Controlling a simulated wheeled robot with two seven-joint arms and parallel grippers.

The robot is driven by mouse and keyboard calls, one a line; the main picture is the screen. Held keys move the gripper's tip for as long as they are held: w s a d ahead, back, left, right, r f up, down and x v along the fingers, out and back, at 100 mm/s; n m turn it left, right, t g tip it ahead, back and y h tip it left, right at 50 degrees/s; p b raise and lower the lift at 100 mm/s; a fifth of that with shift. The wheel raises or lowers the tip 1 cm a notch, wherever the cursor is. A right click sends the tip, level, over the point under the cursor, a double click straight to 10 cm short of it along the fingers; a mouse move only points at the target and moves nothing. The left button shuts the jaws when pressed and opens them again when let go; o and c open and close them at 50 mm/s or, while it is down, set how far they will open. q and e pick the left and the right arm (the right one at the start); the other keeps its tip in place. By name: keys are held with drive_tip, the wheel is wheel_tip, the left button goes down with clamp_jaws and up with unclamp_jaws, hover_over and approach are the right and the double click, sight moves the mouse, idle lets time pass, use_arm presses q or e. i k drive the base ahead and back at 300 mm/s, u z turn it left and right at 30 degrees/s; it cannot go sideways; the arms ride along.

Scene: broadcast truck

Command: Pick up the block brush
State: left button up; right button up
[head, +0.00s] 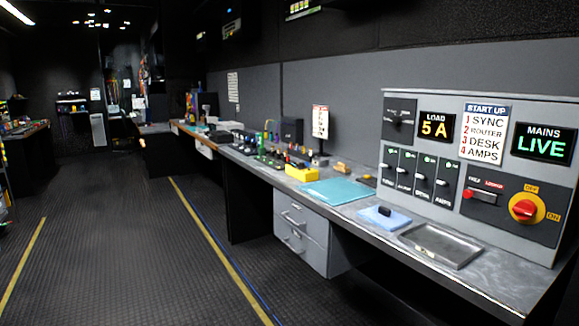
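I cannot tell for sure which item is the block brush. A small tan, block-shaped item (342,168) lies on the long grey bench near its back edge, left of the control panel; its bristles cannot be made out. A small dark item (385,211) sits on a light blue cloth or pad (372,221) in front of the panel. Neither of my grippers shows in the head view.
The bench (490,282) runs along the right wall. On it are a shallow metal tray (415,233), a teal mat (330,193), a yellow container (301,173) and clustered small tools. The control panel (450,150) stands behind. The floor (130,270) at left is clear.

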sight(341, 168)
drive_tip(key=u, duration=0.65)
drive_tip(key=i, duration=1.55)
